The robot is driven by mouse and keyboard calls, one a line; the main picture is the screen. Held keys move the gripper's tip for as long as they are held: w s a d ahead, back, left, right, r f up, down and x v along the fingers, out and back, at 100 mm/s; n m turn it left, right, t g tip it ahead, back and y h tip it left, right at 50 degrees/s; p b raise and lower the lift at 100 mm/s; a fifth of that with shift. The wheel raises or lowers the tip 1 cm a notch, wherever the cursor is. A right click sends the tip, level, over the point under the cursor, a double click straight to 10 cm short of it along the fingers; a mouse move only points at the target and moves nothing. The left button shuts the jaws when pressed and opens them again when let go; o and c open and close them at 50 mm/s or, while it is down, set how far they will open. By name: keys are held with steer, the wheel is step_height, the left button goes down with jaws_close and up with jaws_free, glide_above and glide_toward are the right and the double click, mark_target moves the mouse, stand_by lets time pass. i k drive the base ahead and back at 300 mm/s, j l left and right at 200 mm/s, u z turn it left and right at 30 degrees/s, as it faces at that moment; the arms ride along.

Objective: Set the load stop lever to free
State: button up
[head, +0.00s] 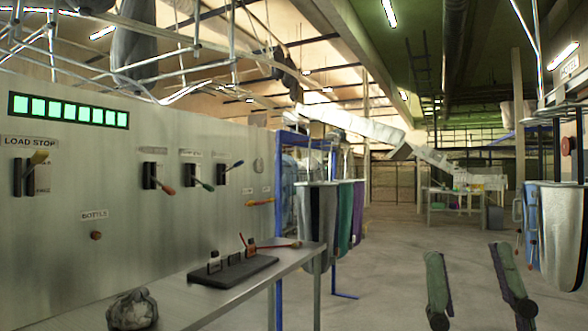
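The load stop lever (36,160) is on the metal panel at the far left, under a "LOAD STOP" label (29,142). My gripper (465,252) shows at the lower right as two greenish fingers with dark joints. The fingers stand well apart with nothing between them. It is far to the right of the lever, not touching it.
Three similar levers (160,179) sit right of it on the panel. A grey bench (200,294) below holds a dark tray (233,271) and a crumpled grey bundle (132,310). Hanging bags (318,222) stand mid-view, more (560,232) at right. The concrete floor (395,232) between is clear.

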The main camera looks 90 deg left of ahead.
mark_target(39, 156)
steer(key=u, duration=4)
